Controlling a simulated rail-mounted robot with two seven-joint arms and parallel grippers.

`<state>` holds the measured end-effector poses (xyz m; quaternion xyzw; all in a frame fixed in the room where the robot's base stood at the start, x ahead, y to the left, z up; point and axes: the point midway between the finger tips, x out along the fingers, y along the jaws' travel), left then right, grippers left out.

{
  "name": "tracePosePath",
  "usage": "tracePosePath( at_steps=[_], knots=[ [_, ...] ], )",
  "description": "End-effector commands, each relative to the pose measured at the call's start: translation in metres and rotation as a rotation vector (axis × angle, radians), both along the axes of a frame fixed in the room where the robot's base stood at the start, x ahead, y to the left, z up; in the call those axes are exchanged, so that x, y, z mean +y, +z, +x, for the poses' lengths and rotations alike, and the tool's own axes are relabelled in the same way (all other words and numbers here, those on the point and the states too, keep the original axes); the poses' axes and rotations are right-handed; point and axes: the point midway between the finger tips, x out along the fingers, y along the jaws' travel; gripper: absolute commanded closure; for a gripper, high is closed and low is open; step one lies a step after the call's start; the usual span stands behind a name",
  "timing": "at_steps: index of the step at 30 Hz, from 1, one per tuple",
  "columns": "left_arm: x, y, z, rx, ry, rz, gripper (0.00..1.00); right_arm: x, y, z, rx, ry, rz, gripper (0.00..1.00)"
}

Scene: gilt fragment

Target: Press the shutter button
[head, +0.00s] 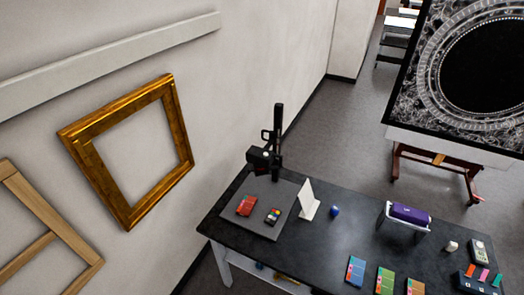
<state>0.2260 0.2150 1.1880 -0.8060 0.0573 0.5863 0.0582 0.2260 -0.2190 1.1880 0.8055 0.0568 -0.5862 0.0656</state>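A black copy stand (278,125) rises at the back left end of the dark table. A black camera-like body (260,157) is fixed low on its column, with a small pale spot on it. I cannot make out the shutter button at this size. The stand's grey baseboard (262,189) carries a red block (246,205) and a small dark piece with coloured dots (272,216). Neither my left nor my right gripper is in view.
On the table (318,245) are a white upright card (308,199), a blue lump (335,211), a purple item (410,214) in a white rack, a white cylinder (451,246), a grey handheld device (480,250) and coloured cards (355,270). A gilt frame (82,140) hangs left.

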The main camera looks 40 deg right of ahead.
Motion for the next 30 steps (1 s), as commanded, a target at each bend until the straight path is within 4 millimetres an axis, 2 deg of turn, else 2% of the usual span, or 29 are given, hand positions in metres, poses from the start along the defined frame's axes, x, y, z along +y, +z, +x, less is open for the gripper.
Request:
tracePosePath(
  at_steps=[15, 28, 30],
  knots=[
    [0.0040, -0.0001, 0.0000, 0.000, -0.009, 0.014, 1.00, 0.0012, 0.0000, 0.0001, 0.000, -0.003, 0.004, 0.58],
    [0.0030, -0.0001, 0.0000, -0.001, -0.007, 0.011, 1.00, 0.0031, 0.0002, 0.0000, 0.001, -0.006, 0.010, 1.00],
    [0.0023, 0.0000, 0.0001, 0.000, -0.005, 0.008, 1.00, 0.0030, 0.0002, 0.0000, 0.001, -0.006, 0.010, 1.00]
  ],
)
